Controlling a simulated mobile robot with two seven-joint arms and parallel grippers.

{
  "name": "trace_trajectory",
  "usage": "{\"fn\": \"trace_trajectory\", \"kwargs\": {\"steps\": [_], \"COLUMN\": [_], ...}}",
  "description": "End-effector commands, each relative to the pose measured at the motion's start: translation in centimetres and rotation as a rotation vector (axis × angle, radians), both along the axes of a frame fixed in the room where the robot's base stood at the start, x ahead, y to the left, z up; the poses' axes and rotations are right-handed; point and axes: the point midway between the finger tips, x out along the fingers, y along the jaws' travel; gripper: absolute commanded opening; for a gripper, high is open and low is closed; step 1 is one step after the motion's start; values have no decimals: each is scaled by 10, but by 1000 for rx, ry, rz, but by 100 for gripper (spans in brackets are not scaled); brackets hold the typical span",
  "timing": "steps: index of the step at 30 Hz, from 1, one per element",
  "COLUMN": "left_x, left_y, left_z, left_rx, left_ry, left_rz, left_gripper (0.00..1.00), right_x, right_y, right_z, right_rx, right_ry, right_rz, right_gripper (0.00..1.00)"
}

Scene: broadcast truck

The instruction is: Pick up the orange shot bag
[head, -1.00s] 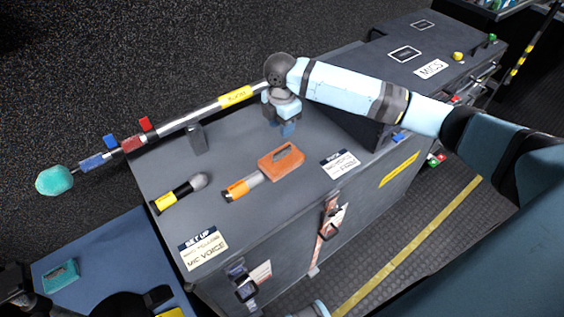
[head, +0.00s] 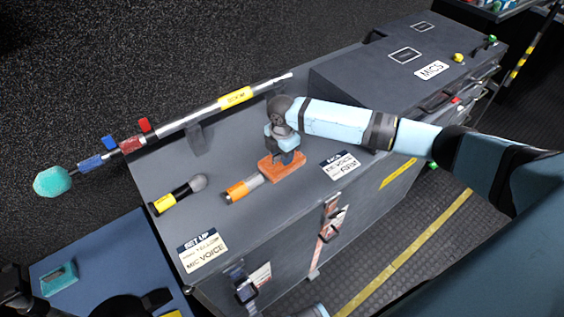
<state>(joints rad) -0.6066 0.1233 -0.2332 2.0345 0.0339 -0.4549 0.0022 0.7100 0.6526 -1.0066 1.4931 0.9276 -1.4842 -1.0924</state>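The orange shot bag (head: 283,172) lies on the grey case top (head: 232,150), touching or very near the end of an orange-banded microphone (head: 243,187). My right gripper (head: 288,159) points down right over the bag, with its fingers at the bag's top. The fingers hide part of the bag, and I cannot tell whether they are closed on it. My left gripper (head: 14,290) shows only partly at the lower left edge, dark and cut off by the frame.
A yellow-banded microphone (head: 178,194) lies to the left on the case. A boom pole (head: 205,112) with a teal tip runs along the back edge. A raised case marked MICS (head: 432,71) stands to the right. A teal block (head: 59,279) lies on the blue surface at lower left.

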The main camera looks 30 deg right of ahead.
Motion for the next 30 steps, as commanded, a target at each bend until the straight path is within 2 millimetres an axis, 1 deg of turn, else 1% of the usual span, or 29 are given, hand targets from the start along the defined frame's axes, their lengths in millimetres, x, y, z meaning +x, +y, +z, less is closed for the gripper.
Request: {"fn": "trace_trajectory", "kwargs": {"steps": [2, 3, 8, 30], "left_x": [0, 0, 0, 0], "left_y": [0, 0, 0, 0], "left_z": [1, 1, 1, 1], "left_rx": [0, -1, -1, 0], "left_ry": [-1, -2, -2, -1], "left_rz": [0, 0, 0, -1], "left_gripper": [43, 43, 43, 43], "right_x": [0, 0, 0, 0], "right_y": [0, 0, 0, 0], "right_z": [1, 1, 1, 1], "right_rx": [0, 0, 0, -1], "right_ry": [0, 0, -1, 0], "right_rz": [0, 0, 0, 0], "right_gripper": [39, 37, 0, 0]}}
